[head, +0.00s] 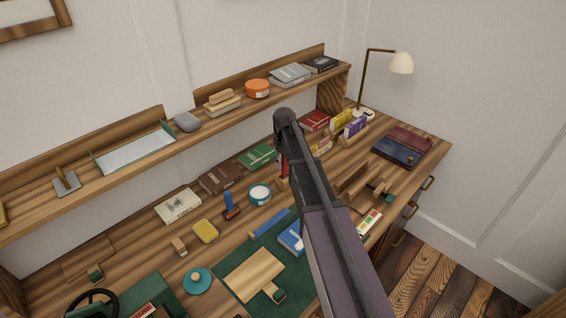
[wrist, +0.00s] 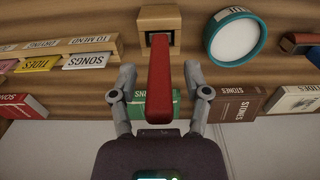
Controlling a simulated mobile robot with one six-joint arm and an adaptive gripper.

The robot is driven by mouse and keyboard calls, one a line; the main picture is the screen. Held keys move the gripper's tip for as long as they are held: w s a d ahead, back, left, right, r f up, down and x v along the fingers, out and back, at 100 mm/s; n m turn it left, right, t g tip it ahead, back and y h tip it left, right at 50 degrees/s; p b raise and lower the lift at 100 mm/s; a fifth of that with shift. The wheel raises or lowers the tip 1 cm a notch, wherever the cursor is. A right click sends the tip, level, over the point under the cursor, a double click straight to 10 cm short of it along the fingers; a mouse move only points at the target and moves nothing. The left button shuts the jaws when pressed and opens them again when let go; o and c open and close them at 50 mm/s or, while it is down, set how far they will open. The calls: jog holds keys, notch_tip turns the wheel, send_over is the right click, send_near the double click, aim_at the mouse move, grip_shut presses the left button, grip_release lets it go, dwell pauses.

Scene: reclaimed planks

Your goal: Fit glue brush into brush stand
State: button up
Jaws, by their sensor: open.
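The glue brush shows as a red bar-like handle (wrist: 159,88) in the wrist view. Its far end meets a dark square opening in a small wooden block, the brush stand (wrist: 158,16). My gripper (wrist: 160,92) is open, with one finger on each side of the red handle and a gap to both. In the head view the red handle (head: 283,163) stands upright above the stand (head: 283,184), partly hidden by my arm. The bristles are not visible, and how deep the brush sits cannot be told.
A round teal-rimmed tin (wrist: 236,38) stands close beside the stand. A wooden rack of labelled cards (wrist: 75,50) is on the other side. A green book (head: 257,155) and a brown book (head: 221,179) lie near the shelf (head: 150,155).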

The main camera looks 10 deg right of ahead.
jog(key=shift+r+p, duration=5.95)
jog(key=shift+r, duration=0.1)
jog(key=shift+s, duration=0.35)
jog(key=s+m, duration=0.6)
jog(key=s, duration=1.9)
jog(key=shift+a+m, duration=0.35)
jog(key=shift+m, duration=0.05)
